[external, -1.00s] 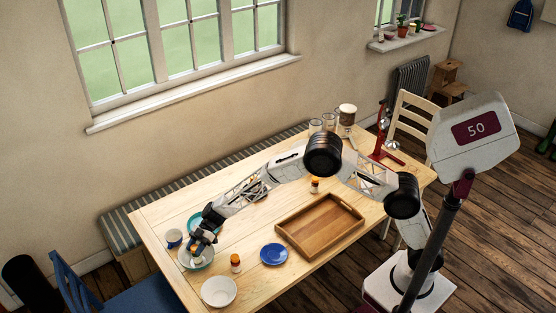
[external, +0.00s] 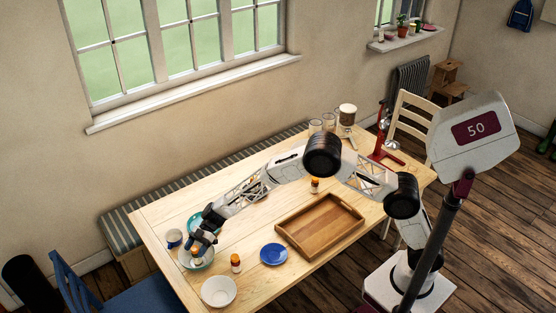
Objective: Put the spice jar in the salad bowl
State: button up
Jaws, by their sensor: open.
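My gripper (external: 196,250) is at the left end of the table, pointing down over a pale bowl (external: 208,264) with a greenish tint. The jaws are open. A small pale shape with a hint of orange shows at the fingertips, inside the bowl's outline. It looks like a spice jar, but the fingers partly hide it, and I cannot tell whether it rests on the bowl's bottom. Another spice jar (external: 236,262) with an orange cap stands upright to the right of this bowl. A similar jar (external: 314,186) stands behind the wooden tray.
A blue plate (external: 273,254) and a wooden tray (external: 290,238) lie right of the bowls. A cup (external: 174,237) stands left of my gripper. A teal dish (external: 194,222) lies behind it, partly hidden. Glasses (external: 316,126) and a red stand (external: 384,150) are at the far end.

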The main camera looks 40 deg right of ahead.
jog(key=shift+r, duration=0.15)
jog(key=v, duration=1.2)
jog(key=shift+s, duration=0.1)
jog(key=shift+r, duration=0.1)
dwell(0.5)
jog(key=s+d+r+m+t+h, duration=0.1)
jog(key=s+d+r+m+h, duration=0.2)
jog(key=d+r, duration=0.65)
jog(key=s+d+r+m+t+h, duration=0.1)
jog(key=s+d+r+m, duration=0.35)
jog(key=d, duration=0.95)
jog(key=s+d+r+m+t+h, duration=0.25)
jog(key=s+d+r, duration=0.35)
jog(key=d, duration=0.6)
jog(key=s+d+r+m+t+h, duration=0.2)
jog(key=s+d+m+h, duration=0.4)
jog(key=s+d, duration=2.2)
jog(key=m+t, duration=0.1)
jog(key=m, duration=0.5)
jog(key=shift+d+r+m, duration=0.15)
jog(key=shift+d+m, duration=0.2)
jog(key=shift+m, duration=0.05)
